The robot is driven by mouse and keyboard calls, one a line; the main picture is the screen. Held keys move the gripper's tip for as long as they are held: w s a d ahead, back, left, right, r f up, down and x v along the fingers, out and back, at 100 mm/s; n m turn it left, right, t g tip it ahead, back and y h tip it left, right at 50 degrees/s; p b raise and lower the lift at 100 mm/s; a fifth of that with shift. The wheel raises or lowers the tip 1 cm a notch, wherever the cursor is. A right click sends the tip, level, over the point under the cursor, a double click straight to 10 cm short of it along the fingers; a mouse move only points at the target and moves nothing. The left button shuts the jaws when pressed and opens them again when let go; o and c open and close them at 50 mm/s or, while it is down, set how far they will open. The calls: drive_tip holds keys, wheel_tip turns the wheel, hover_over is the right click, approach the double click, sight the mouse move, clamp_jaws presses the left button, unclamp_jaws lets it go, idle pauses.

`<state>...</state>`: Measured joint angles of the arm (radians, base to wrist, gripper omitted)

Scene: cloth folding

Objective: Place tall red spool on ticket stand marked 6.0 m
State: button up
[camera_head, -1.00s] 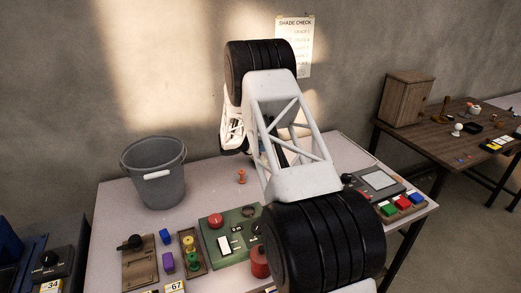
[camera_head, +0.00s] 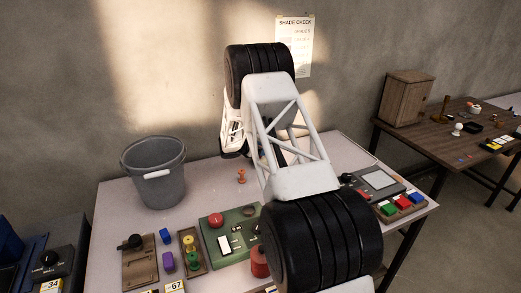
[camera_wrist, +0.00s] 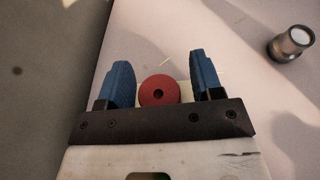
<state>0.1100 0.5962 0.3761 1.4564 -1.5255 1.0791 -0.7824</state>
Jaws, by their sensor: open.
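In the wrist view, a red round spool (camera_wrist: 159,90) with a dark centre hole is seen from above. My gripper (camera_wrist: 159,60) is open, with one blue finger on each side of the spool and a visible gap to each. A pale cream piece (camera_wrist: 186,91) shows behind or under the spool; I cannot tell if it is a ticket stand, and no 6.0 m marking is readable. In the head view my arm hides the gripper's fingers and this spool. A red cylinder (camera_head: 260,262) on the near table is partly covered by my arm.
A grey bucket (camera_head: 155,172) stands at the table's back left. A small orange-brown spool-shaped piece (camera_head: 241,176) stands behind a green control panel (camera_head: 231,240). A grey console (camera_head: 377,184) is at the right. A metallic cylinder (camera_wrist: 291,43) shows in the wrist view.

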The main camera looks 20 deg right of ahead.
drive_tip(key=shift+r, duration=0.1)
drive_tip(key=shift+v, duration=0.8)
drive_tip(key=v, duration=1)
drive_tip(key=shift+a, duration=0.2)
drive_tip(key=shift+r, duration=0.15)
drive_tip(key=s+a+r+m+g+y, duration=0.15)
drive_tip(key=s+r+m, duration=0.25)
drive_tip(key=s+r, duration=0.45)
drive_tip(key=s+a+r+m+y, duration=0.25)
drive_tip(key=s+r, duration=0.35)
drive_tip(key=s, duration=0.6)
drive_tip(key=s+a+r+m+g+y, duration=0.15)
drive_tip(key=s+r+m, duration=0.25)
drive_tip(key=s+r, duration=0.5)
drive_tip(key=s+a+m+t+y, duration=0.1)
drive_tip(key=s+a+m+y, duration=0.1)
drive_tip(key=s, duration=1)
drive_tip(key=s+a+m+t+y, duration=0.1)
drive_tip(key=s+a+m+y, duration=0.2)
drive_tip(key=s, duration=0.8)
drive_tip(key=s+a+m+t+y, duration=0.1)
drive_tip(key=s+a+m, duration=0.3)
drive_tip(key=s, duration=0.8)
drive_tip(key=shift+s+a+r+m+y, duration=0.35)
drive_tip(key=shift+r+m+y, duration=0.1)
drive_tip(key=shift+y, duration=0.4)
